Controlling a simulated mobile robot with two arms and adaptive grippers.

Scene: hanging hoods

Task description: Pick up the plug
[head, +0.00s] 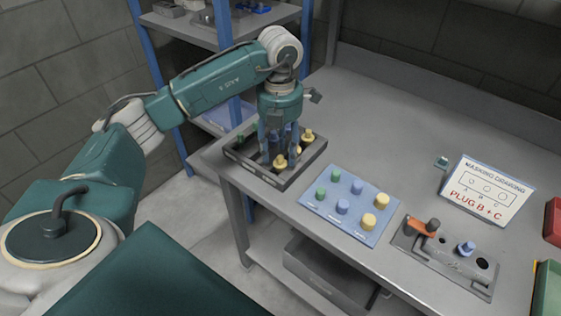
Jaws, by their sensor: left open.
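My left gripper (279,154) points down into a dark divided tray (305,169) at the table's near left corner. Its fingers are open. A green plug (240,139) is at the tray's left side. The gripper hides part of the tray. My right gripper is out of view.
A blue board (338,223) holds green, blue and yellow plugs. A grey metal part (455,265) carries an orange piece (420,227), a blue plug (466,248) and an open hole. A sign (487,192) reads "PLUG B + C". Red (553,222) and green (548,290) bins stand right.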

